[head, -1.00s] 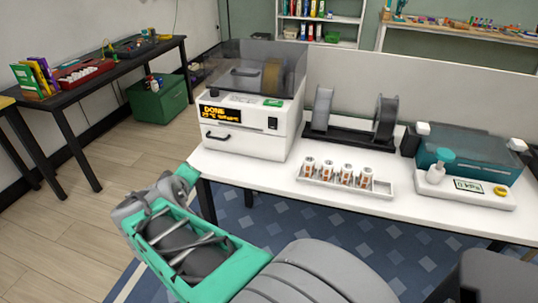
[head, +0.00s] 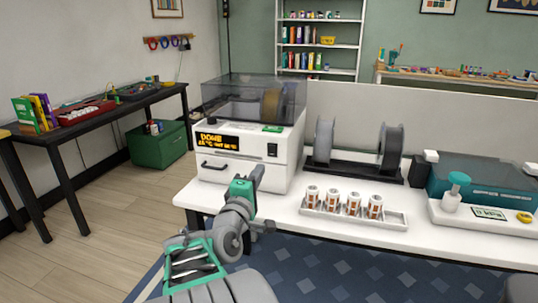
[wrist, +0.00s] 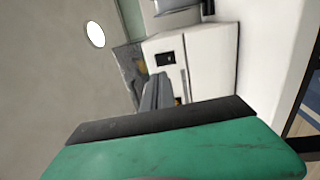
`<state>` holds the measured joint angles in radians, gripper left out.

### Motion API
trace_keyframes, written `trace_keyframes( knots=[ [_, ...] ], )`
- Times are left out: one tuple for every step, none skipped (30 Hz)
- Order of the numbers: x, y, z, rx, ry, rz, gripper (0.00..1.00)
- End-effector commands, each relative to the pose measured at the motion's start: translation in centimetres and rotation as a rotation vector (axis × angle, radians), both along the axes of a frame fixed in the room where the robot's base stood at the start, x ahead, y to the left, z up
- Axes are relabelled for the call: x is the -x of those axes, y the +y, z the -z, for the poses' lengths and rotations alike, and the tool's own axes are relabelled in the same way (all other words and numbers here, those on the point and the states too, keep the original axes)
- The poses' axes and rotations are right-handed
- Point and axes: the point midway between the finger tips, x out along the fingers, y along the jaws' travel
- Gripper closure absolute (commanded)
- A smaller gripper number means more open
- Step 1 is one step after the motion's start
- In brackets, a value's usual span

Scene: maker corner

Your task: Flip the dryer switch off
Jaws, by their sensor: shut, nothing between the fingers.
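The dryer (head: 250,150) is a white box with a smoky clear lid, standing at the left end of the white table. Its front has a lit orange display (head: 217,141), a handle and a small black switch (head: 272,150) near the right edge. The switch also shows in the wrist view (wrist: 166,58) on the white face; its position is too small to read. My gripper (head: 259,173) is in front of the dryer, below the switch in the head view. Its grey fingers (wrist: 157,90) are shut and empty, pointing toward the front panel and apparently apart from the switch.
A tray (head: 350,222) with several small labelled jars lies right of the dryer on the table (head: 420,240). A black spool stand (head: 360,170) is behind it. A teal-lidded device (head: 480,190) stands farther right. Open floor lies to the left.

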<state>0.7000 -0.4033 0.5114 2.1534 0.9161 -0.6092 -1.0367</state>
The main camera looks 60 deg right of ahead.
Motion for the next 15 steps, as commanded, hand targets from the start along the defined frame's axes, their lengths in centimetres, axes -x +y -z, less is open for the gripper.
trace_keyframes(
  knots=[
    [0.1,-1.2,-0.1,-0.001,0.000,0.007,1.00],
    [0.0,-1.8,-0.1,-0.001,0.000,0.006,1.00],
    [-0.2,-2.7,-0.2,-0.002,0.001,0.005,1.00],
    [-0.3,-3.4,-0.3,0.000,-0.001,0.005,1.00],
    [-0.4,-4.0,-0.3,-0.001,0.002,0.005,1.00],
    [-0.6,-4.9,-0.5,-0.001,0.000,0.005,1.00],
    [-0.7,-5.5,-0.5,-0.001,0.000,0.004,1.00],
    [-0.8,-6.1,-0.6,-0.001,0.000,0.004,1.00],
    [-0.9,-6.9,-0.6,-0.001,0.001,0.004,1.00],
    [-1.0,-7.4,-0.7,-0.002,0.000,0.003,1.00],
    [-1.1,-7.9,-0.8,0.000,0.000,0.003,1.00],
    [-1.2,-8.4,-0.9,-0.001,0.000,0.002,1.00],
    [-1.3,-8.8,-0.9,0.000,-0.001,0.001,1.00],
    [-1.4,-9.1,-1.0,0.000,0.000,0.001,1.00],
    [-1.4,-9.4,-1.0,-0.001,0.000,0.001,1.00]
  ],
)
